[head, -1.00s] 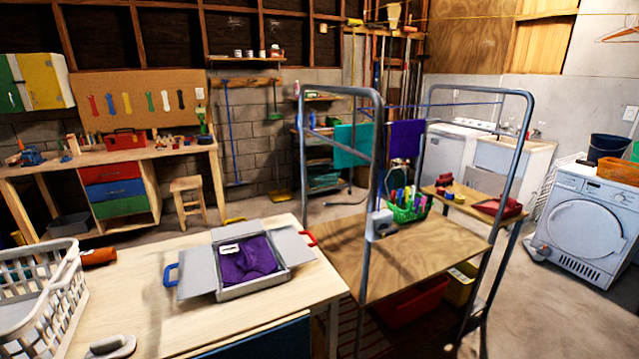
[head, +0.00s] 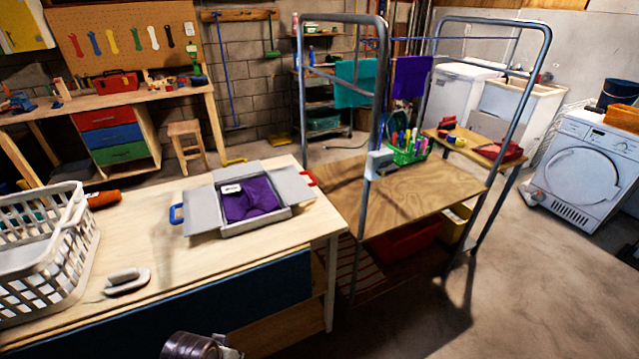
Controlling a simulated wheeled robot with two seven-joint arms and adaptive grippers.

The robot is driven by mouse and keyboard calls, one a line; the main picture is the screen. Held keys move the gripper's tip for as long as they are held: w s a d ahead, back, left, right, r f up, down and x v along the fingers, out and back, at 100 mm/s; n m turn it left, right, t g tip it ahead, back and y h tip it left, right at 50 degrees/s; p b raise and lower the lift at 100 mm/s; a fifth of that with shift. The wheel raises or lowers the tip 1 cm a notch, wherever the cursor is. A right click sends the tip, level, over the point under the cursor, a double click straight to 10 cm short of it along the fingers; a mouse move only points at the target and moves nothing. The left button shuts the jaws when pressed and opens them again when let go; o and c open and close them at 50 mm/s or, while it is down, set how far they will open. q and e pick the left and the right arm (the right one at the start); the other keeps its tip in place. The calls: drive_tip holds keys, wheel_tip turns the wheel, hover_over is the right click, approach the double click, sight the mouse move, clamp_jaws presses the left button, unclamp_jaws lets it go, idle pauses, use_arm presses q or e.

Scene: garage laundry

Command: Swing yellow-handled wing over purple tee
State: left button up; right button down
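A grey folding board (head: 204,212) lies on the pale wooden table. Its left wing carries a blue handle (head: 177,214) and its right wing a red handle (head: 309,178); both wings lie spread outward. The purple tee (head: 254,203) is folded in the middle section, with a small white patch or label (head: 231,188) at its upper left. I cannot make out a yellow handle on the board. Neither gripper is in view; only a dark rounded part of my arm shows at the bottom edge.
A grey-framed cart (head: 384,120) stands close to the table's right end. Table in front of the board is clear.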

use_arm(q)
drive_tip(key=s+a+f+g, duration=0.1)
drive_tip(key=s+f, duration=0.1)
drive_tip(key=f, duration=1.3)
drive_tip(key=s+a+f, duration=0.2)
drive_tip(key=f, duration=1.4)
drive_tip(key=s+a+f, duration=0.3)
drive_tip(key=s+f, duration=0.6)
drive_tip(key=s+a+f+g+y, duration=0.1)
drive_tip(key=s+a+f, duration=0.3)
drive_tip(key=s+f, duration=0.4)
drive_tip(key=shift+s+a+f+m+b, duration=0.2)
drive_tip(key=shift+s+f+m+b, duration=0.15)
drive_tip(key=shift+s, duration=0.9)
